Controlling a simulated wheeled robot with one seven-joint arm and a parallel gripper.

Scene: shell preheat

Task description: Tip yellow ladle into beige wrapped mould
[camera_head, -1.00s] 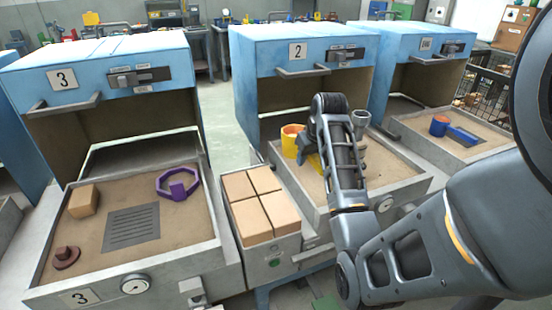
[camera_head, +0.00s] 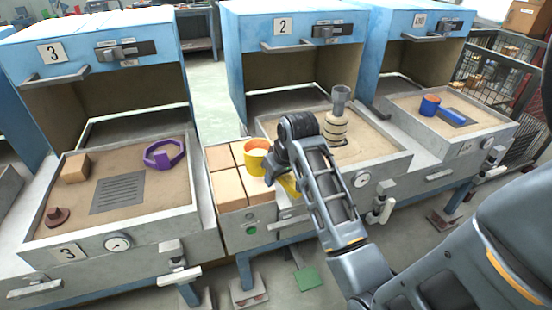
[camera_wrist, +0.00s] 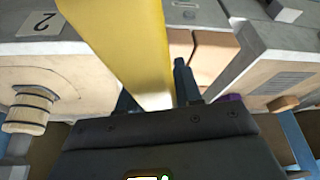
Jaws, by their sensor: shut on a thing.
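The yellow ladle (camera_head: 257,158) has its bowl over the right side of a box of tan blocks, left of tray 2. The beige wrapped mould (camera_head: 334,132) stands upright in tray 2, to the right of my gripper and apart from the ladle. A grey funnel-like cup (camera_head: 340,99) is on its top. The banded mould also shows at left in the wrist view (camera_wrist: 28,112).
Tray 2 (camera_head: 385,165) lies before an open blue oven (camera_head: 290,30). The box of tan blocks (camera_head: 232,222) sits between trays 2 and 3. Tray 3 holds a purple ring (camera_head: 165,155), a tan block and a brown piece. The right tray holds blue pieces (camera_head: 430,105).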

